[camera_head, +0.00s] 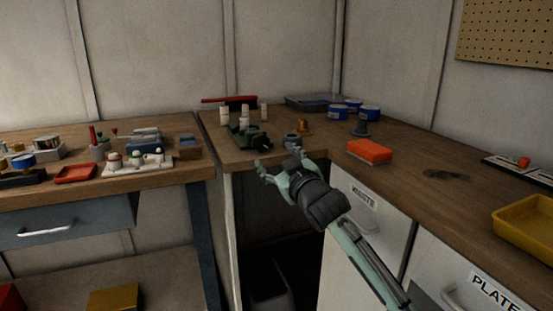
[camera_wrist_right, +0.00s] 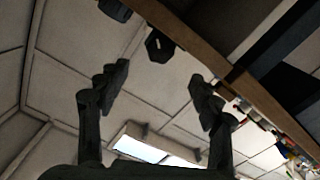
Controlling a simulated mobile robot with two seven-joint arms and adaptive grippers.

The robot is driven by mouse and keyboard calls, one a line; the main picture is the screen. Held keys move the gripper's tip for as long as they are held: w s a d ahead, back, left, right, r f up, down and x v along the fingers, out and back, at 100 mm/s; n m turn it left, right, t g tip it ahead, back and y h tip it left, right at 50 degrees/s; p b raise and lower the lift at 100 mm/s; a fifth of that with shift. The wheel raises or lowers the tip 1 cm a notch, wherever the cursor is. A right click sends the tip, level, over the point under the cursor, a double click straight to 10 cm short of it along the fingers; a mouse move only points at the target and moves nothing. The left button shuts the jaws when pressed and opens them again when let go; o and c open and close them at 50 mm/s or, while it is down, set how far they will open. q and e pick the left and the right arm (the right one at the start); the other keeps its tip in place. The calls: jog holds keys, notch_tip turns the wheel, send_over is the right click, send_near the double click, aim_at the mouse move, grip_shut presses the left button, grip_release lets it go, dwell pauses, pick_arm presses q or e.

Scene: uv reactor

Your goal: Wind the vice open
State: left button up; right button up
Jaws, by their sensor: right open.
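The green vice (camera_head: 247,134) sits at the front edge of the wooden bench, near its left corner. Its dark front end points toward the edge. My right gripper (camera_head: 276,161) is in front of the bench edge, just below and right of the vice, open and empty. In the right wrist view my gripper (camera_wrist_right: 160,92) has its two fingers wide apart. A dark hexagonal piece (camera_wrist_right: 160,45) shows beyond the fingertips, beside the bench edge; I cannot tell whether it belongs to the vice. No contact shows. My left gripper is out of view.
An orange-red block (camera_head: 369,151), blue tins (camera_head: 369,113) and a dark round piece (camera_head: 291,140) stand on the bench around the vice. White cylinders (camera_head: 224,115) stand behind it. A yellow tray (camera_head: 527,222) is at the right. A dark opening lies below the bench.

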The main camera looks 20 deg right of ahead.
aim_at(262, 144)
jog(key=w+m, duration=0.2)
jog(key=w, duration=0.1)
jog(key=w+m, duration=0.2)
jog(key=w, duration=0.2)
jog(key=w+m, duration=0.3)
jog(key=shift+w+a+f, duration=0.15)
jog(key=shift+w, duration=0.75)
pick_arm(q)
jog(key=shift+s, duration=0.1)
pick_arm(e)
jog(key=c, duration=0.7)
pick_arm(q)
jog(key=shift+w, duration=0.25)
pick_arm(e)
jog(key=c, duration=0.5)
